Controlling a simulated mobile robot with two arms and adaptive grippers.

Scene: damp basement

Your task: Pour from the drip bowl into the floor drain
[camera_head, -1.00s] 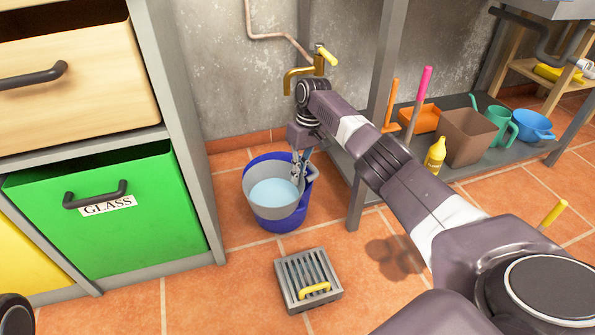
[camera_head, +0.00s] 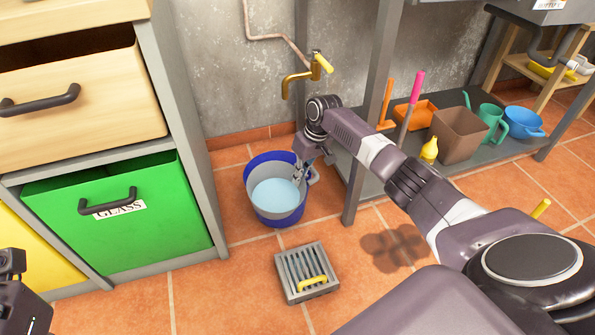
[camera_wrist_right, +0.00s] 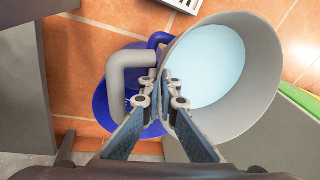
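The drip bowl (camera_head: 281,214) is a grey vessel holding pale blue water (camera_head: 275,194). In the head view it overlaps a blue bucket (camera_head: 252,208). In the right wrist view the bowl (camera_wrist_right: 262,62) shows its round rim, its water and a thick grey handle (camera_wrist_right: 128,60). My right gripper (camera_head: 303,172) is at the bowl's handle side. Its fingers (camera_wrist_right: 163,88) look closed on the bowl beside the handle; the exact contact is partly hidden. The floor drain (camera_head: 306,272) is a square grey grate with a yellow handle, nearer than the bowl. My left gripper's fingers do not show.
A brass tap (camera_head: 303,76) is on the wall behind the bowl. A cabinet with a green GLASS bin (camera_head: 125,225) stands left. Floor tiles around the drain are clear.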

